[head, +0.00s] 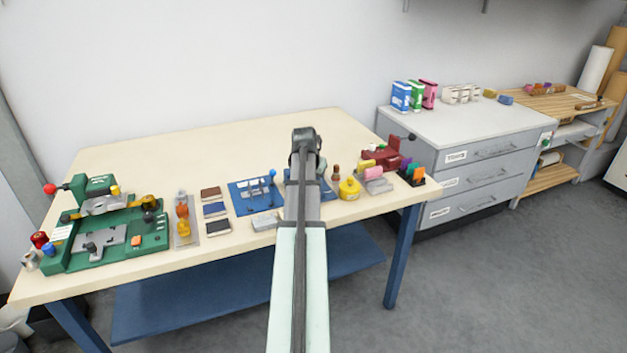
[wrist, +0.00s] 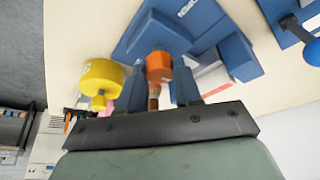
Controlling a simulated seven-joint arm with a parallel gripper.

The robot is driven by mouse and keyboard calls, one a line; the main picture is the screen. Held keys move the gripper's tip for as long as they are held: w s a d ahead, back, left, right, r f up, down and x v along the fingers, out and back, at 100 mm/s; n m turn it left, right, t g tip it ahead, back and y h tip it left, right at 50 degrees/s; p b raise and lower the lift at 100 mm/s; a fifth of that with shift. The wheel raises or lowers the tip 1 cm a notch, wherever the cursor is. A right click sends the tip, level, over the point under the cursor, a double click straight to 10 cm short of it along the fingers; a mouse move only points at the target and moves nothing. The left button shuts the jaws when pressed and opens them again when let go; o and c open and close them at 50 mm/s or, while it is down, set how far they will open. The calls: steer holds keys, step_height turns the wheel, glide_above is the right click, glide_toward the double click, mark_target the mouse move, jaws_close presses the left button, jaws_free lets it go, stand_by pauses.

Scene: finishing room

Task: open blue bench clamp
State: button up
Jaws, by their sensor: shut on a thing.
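The blue bench clamp (wrist: 158,38) fills the upper middle of the wrist view, a blue body with an orange knob (wrist: 158,66) facing me. My gripper (wrist: 161,82) has its two fingers on either side of the orange knob and is shut on it. In the head view the blue clamp (head: 293,188) shows only in part, behind my arm. My fingers are hidden there. How far the clamp's jaws are apart cannot be told.
A yellow round container (wrist: 101,77) stands close beside the clamp. A blue fixture with a ball knob (head: 256,194) is on its other side. A green fixture (head: 108,235) is at the bench's left. The rear of the bench (head: 220,145) is clear.

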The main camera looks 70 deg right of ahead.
steer(key=n+t, duration=0.1)
steer(key=n, duration=0.3)
steer(key=shift+s+d+n+t, duration=0.1)
steer(key=shift+s+n+t, duration=0.05)
steer(key=shift+n+t, duration=0.2)
steer(key=n, duration=0.2)
steer(key=n+t+y, duration=0.1)
steer(key=n, duration=0.1)
steer(key=shift+d+n+t+y, duration=0.15)
steer(key=shift+n+t+y, duration=0.1)
steer(key=shift+y, duration=0.05)
steer(key=n, duration=0.2)
steer(key=n+t+y, duration=0.1)
steer(key=n, duration=0.1)
steer(key=shift+s+d+n+y, duration=0.1)
steer(key=shift+n+y, duration=0.9)
steer(key=shift+n, duration=1.1)
steer(key=o, duration=1)
steer(key=shift+o, duration=0.2)
